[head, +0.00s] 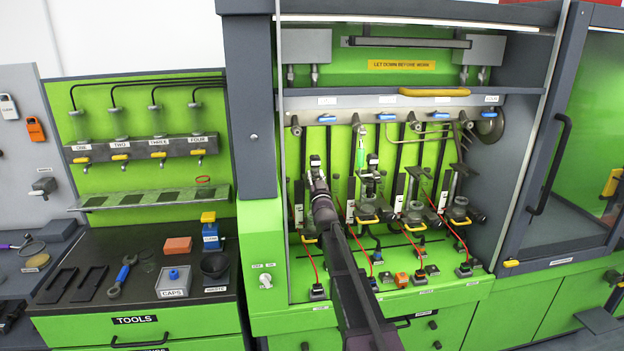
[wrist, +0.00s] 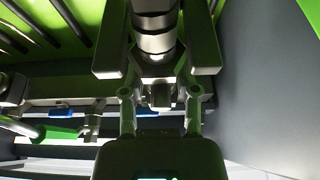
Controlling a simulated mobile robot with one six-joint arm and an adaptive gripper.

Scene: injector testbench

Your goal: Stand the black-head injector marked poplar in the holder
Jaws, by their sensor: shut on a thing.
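My gripper (head: 316,178) is inside the open bench, in front of its left part. In the wrist view my gripper (wrist: 156,62) is shut on a dark cylindrical injector (wrist: 155,22) with pale metal bands, held between the two fingers. No poplar mark is readable on it, and its head colour cannot be told. In the head view the held piece is small and merges with my wrist. Clamp stations with yellow levers stand along the bench, among them a middle one (head: 371,212). My arm partly hides the leftmost station. I cannot tell which part is the holder.
A rail (head: 345,117) with blue-handled valves runs above the stations. Red cables and sockets lie below them. A grey side wall (wrist: 255,90) is close on the right in the wrist view. The tool counter (head: 130,275) with a caps box and cup is at the left.

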